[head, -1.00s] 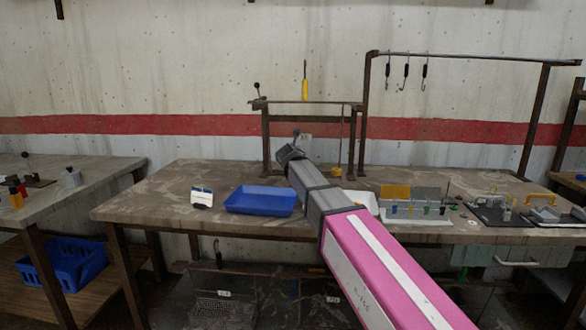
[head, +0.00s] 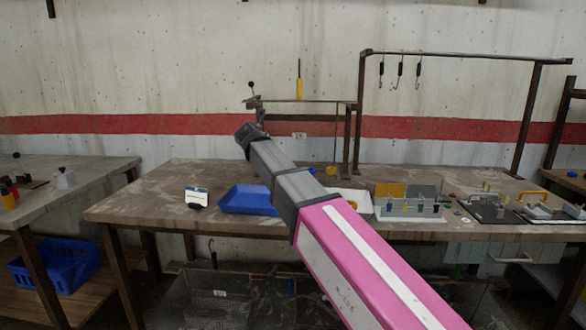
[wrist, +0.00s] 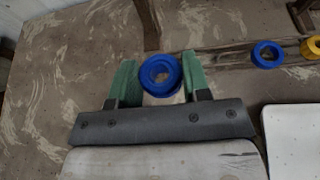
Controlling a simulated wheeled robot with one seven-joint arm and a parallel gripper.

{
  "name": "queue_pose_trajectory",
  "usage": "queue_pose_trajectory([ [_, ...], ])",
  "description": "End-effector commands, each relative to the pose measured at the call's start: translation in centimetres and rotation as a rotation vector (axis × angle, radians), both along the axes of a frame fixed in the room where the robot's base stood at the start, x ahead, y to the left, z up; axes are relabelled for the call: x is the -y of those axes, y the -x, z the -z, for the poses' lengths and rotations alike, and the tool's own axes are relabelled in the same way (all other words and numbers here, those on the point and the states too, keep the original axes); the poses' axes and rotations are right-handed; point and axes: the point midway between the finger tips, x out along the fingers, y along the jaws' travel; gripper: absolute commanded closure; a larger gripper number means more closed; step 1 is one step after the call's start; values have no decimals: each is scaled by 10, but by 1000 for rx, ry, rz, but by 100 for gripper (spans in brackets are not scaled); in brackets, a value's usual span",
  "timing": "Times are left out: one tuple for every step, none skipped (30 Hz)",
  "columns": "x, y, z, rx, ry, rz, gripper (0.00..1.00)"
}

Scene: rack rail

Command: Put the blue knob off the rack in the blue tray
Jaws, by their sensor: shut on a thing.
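In the wrist view the green fingers of my gripper (wrist: 160,82) are closed on the sides of a blue ring-shaped knob (wrist: 160,68). In the head view my gripper's end is by the left post of the small rack (head: 345,140), and the held knob cannot be made out. The blue tray (head: 240,200) lies on the table below my arm, partly covered by it. The tray is not seen in the wrist view.
A second blue ring (wrist: 267,54) and a yellow ring (wrist: 311,46) are right of my gripper. A white tray (wrist: 292,140) is at lower right. A taller rack with hooks (head: 460,54) stands right. A small white-and-blue box (head: 197,196) sits left of the blue tray.

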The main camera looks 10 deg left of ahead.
Motion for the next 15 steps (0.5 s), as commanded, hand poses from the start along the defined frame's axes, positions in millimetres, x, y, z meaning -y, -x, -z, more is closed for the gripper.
queue_pose_trajectory([
  [0,0,0,0,0,0,80],
  [0,0,0,0,0,0,80],
  [0,0,0,0,0,0,80],
  [0,0,0,0,0,0,80],
  [1,-1,1,0,0,0,80],
  [2,-1,2,0,0,1,80],
  [4,-3,3,-1,0,1,80],
  [7,-4,5,-1,2,1,80],
  [11,-8,8,-1,2,1,80],
  [16,-11,12,-1,2,2,80],
  [21,-14,15,-1,2,2,80],
  [27,-18,20,-2,2,4,80],
  [32,-22,23,-2,1,3,80],
  [37,-25,27,-1,0,3,80],
  [43,-30,31,-1,0,3,80],
])
